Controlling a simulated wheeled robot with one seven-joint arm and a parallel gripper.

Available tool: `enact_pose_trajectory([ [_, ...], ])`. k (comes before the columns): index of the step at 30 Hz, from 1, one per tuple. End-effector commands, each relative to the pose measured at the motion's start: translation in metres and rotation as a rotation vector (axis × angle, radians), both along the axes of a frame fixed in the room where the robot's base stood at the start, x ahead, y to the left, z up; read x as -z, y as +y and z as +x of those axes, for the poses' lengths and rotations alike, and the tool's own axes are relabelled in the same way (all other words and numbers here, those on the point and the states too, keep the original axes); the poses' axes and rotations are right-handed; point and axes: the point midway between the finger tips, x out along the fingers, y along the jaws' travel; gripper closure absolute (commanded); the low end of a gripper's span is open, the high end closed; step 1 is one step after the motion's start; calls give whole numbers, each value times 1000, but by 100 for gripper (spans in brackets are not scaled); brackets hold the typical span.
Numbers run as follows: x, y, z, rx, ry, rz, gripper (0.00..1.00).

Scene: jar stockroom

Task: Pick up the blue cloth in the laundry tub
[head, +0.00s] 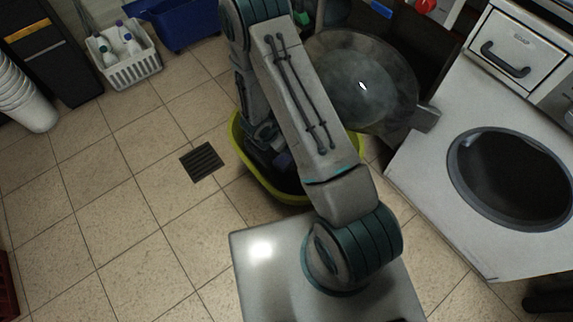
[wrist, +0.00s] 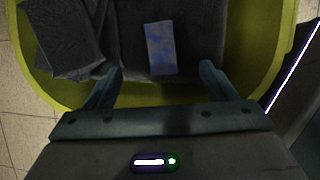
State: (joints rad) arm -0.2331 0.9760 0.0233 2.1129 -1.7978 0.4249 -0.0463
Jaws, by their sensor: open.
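The laundry tub (head: 277,192) is yellow-green and stands on the floor, partly hidden behind my arm in the head view. Its rim (wrist: 285,60) curves around the wrist view. The blue cloth (wrist: 161,48) is a small, pale-patterned rectangle lying on dark grey cloths (wrist: 198,35) in the tub. In the head view only a small bluish patch shows inside the tub beside my arm. My gripper (wrist: 160,80) is open and empty, with its fingers wide apart. In the wrist view the blue cloth lies between and just beyond the fingertips; the height gap is hard to tell.
A washer (head: 430,170) with its round door (head: 350,85) swung open stands right of the tub, the door close to it. A white basket (head: 130,68) of bottles and a blue bin (head: 190,35) stand at the back left. The tiled floor left of the tub is clear around a drain grate (head: 202,162).

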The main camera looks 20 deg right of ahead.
Motion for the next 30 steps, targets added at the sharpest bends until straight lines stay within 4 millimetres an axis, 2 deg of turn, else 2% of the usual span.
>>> enact_pose_trajectory([
  [1, 19, 3, -4, -30, 19, 0, 22],
  [7, 47, 3, -7, -79, 49, 4, 22],
  [15, 95, -13, 4, -77, 47, 3, 22],
  [19, 110, -18, 8, -79, 47, 3, 22],
  [26, 121, -21, 11, -78, 46, 3, 22],
  [30, 140, -22, 16, -78, 47, 4, 22],
])
